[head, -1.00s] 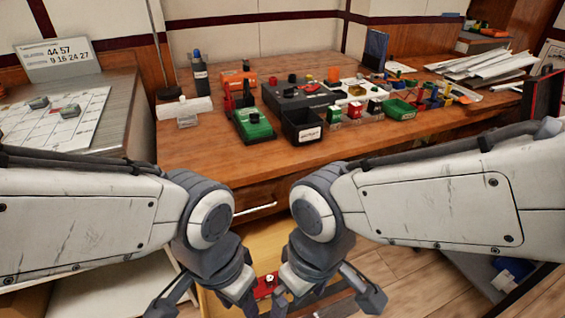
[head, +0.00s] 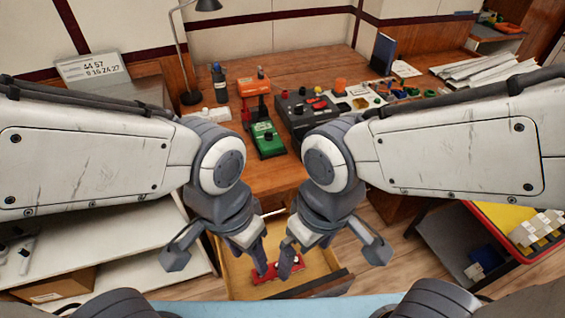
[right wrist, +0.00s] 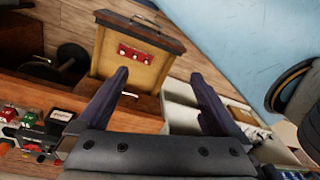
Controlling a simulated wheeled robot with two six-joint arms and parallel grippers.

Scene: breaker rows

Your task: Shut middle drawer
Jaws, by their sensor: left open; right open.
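The open drawer (head: 318,262) sticks out below the desk top. Its inside is light wood, and its dark front panel (head: 335,285) faces me. A red block with white-marked knobs (head: 276,276) lies in it. In the right wrist view the drawer front (right wrist: 140,32) and red block (right wrist: 138,53) show beyond the fingertips. My left gripper (head: 256,260) and right gripper (head: 288,262) are side by side in front of or over the drawer in the picture; their height above it is unclear. The right gripper (right wrist: 158,78) is open and empty. The left is open, its fingers partly hidden.
The wooden desk (head: 270,178) carries a green device (head: 266,140), a dark box (head: 300,108) and papers (head: 485,68). A white shelf (head: 120,245) stands at left. A yellow-topped cart (head: 500,222) stands at right, with wood floor (head: 385,250) between.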

